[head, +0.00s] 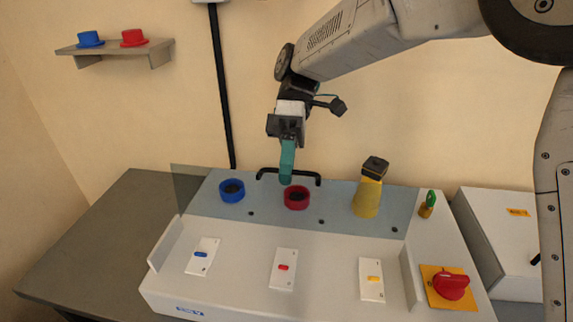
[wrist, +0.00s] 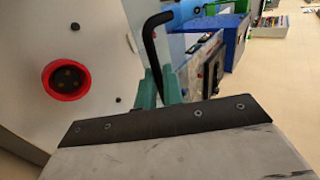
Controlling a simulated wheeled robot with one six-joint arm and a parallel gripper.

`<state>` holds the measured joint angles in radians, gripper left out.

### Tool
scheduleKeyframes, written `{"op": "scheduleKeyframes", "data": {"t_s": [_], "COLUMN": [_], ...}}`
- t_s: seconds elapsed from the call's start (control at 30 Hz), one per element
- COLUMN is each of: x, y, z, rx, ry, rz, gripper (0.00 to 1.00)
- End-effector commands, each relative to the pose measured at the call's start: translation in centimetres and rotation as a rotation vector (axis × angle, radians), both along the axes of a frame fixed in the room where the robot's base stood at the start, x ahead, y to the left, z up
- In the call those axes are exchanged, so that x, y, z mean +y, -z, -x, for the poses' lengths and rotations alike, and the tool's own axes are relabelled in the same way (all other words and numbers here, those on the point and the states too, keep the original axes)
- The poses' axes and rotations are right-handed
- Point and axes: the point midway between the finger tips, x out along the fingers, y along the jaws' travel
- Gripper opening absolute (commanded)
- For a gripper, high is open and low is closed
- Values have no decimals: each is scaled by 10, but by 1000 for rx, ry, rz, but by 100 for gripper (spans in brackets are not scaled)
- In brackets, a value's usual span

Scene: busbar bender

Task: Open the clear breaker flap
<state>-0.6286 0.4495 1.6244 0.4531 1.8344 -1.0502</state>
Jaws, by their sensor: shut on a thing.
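A black bar handle (head: 315,175) runs along the back edge behind the red ring socket. My gripper (head: 286,179) points down with teal fingers shut on this handle. The wrist view shows the bent black handle (wrist: 149,38) running down between the teal fingers (wrist: 160,88). The handle's gripped part is hidden by the fingers.
A blue ring socket (head: 232,191), a red ring socket (head: 297,198) and a yellow post (head: 367,198) stand near the handle. A white box (head: 495,225) stands right. The grey table (head: 100,235) is clear at left.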

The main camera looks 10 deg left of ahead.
Motion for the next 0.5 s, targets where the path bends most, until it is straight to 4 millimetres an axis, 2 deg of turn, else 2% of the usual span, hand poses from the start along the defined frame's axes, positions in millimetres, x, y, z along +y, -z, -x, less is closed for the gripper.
{"op": "scheduleKeyframes", "data": {"t_s": [0.43,0.5], "x": [0,0], "y": [2,2], "z": [-2,-2], "rx": [6,6], "ry": [7,6], "rz": [-5,-5], "gripper": [0,25]}}
